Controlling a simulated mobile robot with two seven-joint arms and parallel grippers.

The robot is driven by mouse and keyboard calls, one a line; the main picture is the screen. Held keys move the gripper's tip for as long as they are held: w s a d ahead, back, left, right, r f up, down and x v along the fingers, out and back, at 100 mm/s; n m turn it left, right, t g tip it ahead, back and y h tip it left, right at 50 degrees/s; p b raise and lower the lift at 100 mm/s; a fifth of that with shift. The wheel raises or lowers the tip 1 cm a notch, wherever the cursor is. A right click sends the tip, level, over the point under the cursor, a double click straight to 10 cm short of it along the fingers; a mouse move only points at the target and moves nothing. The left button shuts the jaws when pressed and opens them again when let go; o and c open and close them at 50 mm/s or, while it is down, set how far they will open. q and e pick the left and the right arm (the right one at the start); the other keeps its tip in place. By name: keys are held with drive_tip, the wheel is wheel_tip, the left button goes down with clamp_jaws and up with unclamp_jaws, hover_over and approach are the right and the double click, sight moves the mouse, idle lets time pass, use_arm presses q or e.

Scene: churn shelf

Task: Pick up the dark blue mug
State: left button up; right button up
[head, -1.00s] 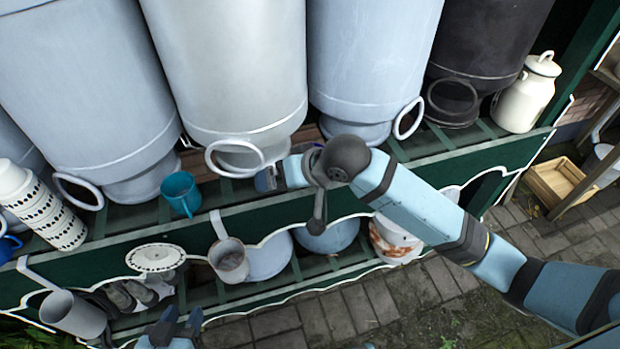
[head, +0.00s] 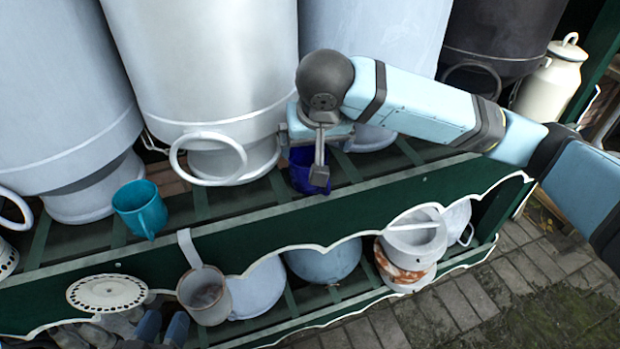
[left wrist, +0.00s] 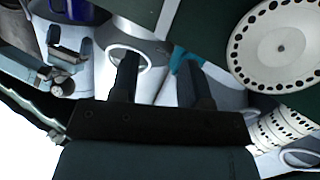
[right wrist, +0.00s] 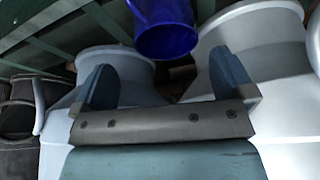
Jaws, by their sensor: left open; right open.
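The dark blue mug (head: 303,176) stands on the upper shelf in the head view, partly hidden behind my right gripper. In the right wrist view the mug (right wrist: 165,30) is at the top centre, beyond the fingers and apart from them. My right gripper (right wrist: 168,88) is open and empty. My left gripper (head: 162,328) is at the bottom left, in front of the lower shelf. In the left wrist view it (left wrist: 160,80) is open and empty.
Large grey milk churns (head: 215,70) stand behind the mug. A teal mug (head: 140,208) is left on the same shelf (head: 240,205). A grey ladle (head: 205,295) hangs from the shelf's front board. A cream can (head: 550,80) stands at the right end.

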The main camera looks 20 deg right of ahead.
sight(309, 164)
drive_tip(key=b+x, duration=0.1)
drive_tip(key=x, duration=0.2)
drive_tip(key=shift+w+a+f, duration=0.1)
drive_tip(key=shift+w+f, duration=0.05)
drive_tip(key=shift+f, duration=0.2)
drive_tip(key=b+x, duration=0.2)
drive_tip(key=x, duration=0.1)
drive_tip(key=shift+a+f, duration=0.15)
drive_tip(key=shift+f, duration=0.2)
drive_tip(key=shift+w+f, duration=0.3)
drive_tip(key=shift+f, duration=0.15)
use_arm(q)
wheel_tip(309, 164, up, 7)
drive_tip(key=d+t+h, duration=0.2)
drive_tip(key=t, duration=0.1)
drive_tip(key=shift+d+f+h, duration=0.15)
drive_tip(key=shift+f+h, duration=0.05)
drive_tip(key=shift+h, duration=0.2)
use_arm(e)
drive_tip(key=c, duration=0.8)
